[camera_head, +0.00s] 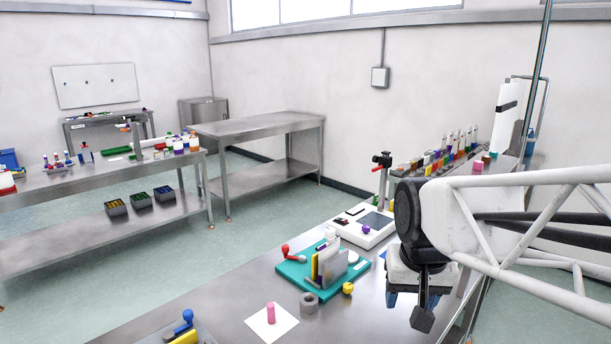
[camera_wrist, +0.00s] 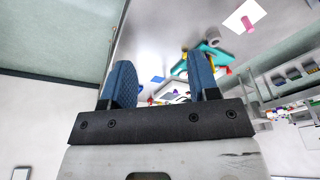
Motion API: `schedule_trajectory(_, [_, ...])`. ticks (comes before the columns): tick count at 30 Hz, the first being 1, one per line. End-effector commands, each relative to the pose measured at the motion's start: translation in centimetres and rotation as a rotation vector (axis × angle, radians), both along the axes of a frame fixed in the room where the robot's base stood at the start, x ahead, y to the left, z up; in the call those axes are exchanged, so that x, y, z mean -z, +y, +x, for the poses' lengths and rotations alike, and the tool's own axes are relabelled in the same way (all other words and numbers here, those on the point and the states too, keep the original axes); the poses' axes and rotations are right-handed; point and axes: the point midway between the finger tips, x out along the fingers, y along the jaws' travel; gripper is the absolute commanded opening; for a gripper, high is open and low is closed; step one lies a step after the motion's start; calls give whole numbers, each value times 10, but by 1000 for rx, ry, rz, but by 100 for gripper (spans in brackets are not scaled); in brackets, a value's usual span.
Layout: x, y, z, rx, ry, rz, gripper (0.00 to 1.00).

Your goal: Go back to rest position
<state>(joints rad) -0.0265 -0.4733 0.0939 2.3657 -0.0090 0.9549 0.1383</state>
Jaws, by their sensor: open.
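My gripper (camera_head: 407,297) hangs at the right of the head view, above the right part of the steel table (camera_head: 230,325). Its fingertips are partly hidden behind the wrist parts there. In the wrist view my gripper (camera_wrist: 160,85) shows two blue padded fingers spread apart with nothing between them. A pink cylinder (camera_head: 271,313) stands on a white square (camera_head: 284,325) on the table, left of my gripper and apart from it.
A teal base (camera_head: 296,270) with upright plates, a red-handled lever (camera_head: 295,254), a grey ring (camera_head: 309,302) and a yellow knob (camera_head: 348,288) are left of my gripper. A white device (camera_head: 355,228) and a rack of colourful items (camera_head: 447,157) stand behind. Blue-and-yellow parts (camera_head: 183,331) lie at the front.

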Motion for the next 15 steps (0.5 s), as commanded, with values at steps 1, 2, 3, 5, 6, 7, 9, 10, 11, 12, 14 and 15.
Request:
schedule_trajectory(1, [3,-2,-14,-8,-6,-2,55])
schedule_trajectory(2, [5,-3,-21,-14,-8,-5,55])
schedule_trajectory(3, [9,-5,-31,-23,-11,-7,55])
schedule_trajectory(5, [13,-7,-44,-35,-16,-11,55])
schedule_trajectory(6, [17,-8,-53,-43,-18,-14,55])
schedule_trajectory(7, [19,-9,-59,-48,-20,-15,55])
schedule_trajectory(9, [24,-10,-71,-59,-24,-19,55])
schedule_trajectory(10, [26,-11,-76,-63,-26,-20,55])
schedule_trajectory(11, [28,-11,-80,-67,-27,-22,55])
schedule_trajectory(12, [30,-12,-85,-71,-28,-23,55])
schedule_trajectory(14, [33,-12,-90,-77,-30,-25,55])
schedule_trajectory(15, [34,-13,-93,-81,-31,-26,55])
